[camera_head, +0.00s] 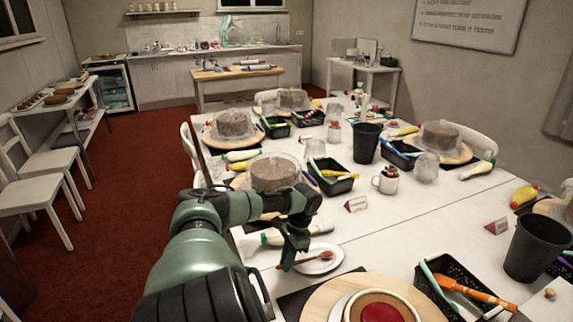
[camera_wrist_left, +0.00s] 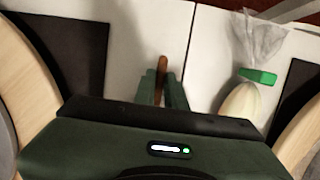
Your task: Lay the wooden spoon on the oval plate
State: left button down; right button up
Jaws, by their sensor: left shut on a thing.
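The wooden spoon (camera_head: 318,257) is reddish brown. My left gripper (camera_head: 284,263) is shut on its handle, and the spoon's bowl points to the right in the head view. The white oval plate (camera_head: 331,266) appears under the bowl end; I cannot tell whether the spoon touches it. In the left wrist view the spoon's handle (camera_wrist_left: 162,66) sticks up from between the fingers (camera_wrist_left: 162,92), and the plate is hidden. My right gripper is not in view.
A wooden turntable board (camera_head: 432,308) is in front of the plate. A piping bag (camera_head: 300,232) lies behind it. A black basket (camera_head: 462,284) with tools and a black cup (camera_head: 527,247) stand to the right.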

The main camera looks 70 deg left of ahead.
pick_arm(q)
jog(key=c, duration=1.4)
grip_release()
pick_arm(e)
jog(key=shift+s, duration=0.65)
pick_arm(q)
jog(key=shift+r, duration=0.1)
jog(key=v, duration=0.7)
jog(key=shift+w+r+b, duration=0.15)
jog(key=shift+r+b, duration=0.15)
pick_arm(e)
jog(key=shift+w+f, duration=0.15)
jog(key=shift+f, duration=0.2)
